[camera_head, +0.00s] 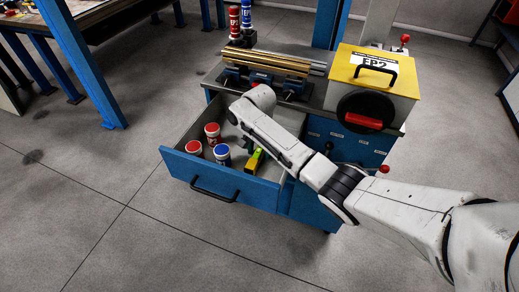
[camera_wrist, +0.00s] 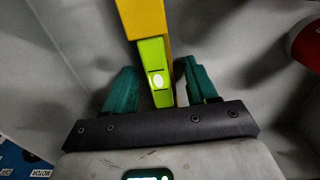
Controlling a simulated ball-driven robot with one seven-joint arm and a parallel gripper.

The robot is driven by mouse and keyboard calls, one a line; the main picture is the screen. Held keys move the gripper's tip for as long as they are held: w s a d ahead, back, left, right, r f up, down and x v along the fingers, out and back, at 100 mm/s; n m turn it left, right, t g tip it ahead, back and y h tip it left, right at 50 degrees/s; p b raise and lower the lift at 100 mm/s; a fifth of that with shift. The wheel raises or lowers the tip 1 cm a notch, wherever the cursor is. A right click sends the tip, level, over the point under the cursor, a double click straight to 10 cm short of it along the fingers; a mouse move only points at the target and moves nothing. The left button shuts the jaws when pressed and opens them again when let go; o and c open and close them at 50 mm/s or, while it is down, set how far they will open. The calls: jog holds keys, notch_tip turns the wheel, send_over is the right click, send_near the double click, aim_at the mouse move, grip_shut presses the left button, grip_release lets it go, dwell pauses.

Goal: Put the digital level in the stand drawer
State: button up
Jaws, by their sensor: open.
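The digital level (camera_head: 255,160), a yellow and lime-green bar, is inside the open stand drawer (camera_head: 222,182), towards its right side. My arm hides part of it. In the wrist view the level (camera_wrist: 153,72) runs between my two green fingers, its green end nearest the palm. My gripper (camera_wrist: 160,80) is open, with gaps between the fingers and the level's sides. In the head view my fingers are hidden behind my arm. The blue-fronted drawer is pulled well out of the stand (camera_head: 325,150). Whether the level rests flat on the drawer floor is unclear.
Two red-lidded tubs (camera_head: 212,130) and a blue-lidded tub (camera_head: 222,150) stand in the drawer's left half. A red tub edge (camera_wrist: 306,45) shows in the wrist view. A yellow-topped box (camera_head: 372,75) and a clamp with brass bars (camera_head: 265,63) stand on the stand's top.

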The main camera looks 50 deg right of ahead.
aim_at(259, 148)
notch_tip(259, 148, up, 12)
jog(key=shift+r+p, duration=0.2)
jog(key=shift+p, duration=0.15)
dwell(1.4)
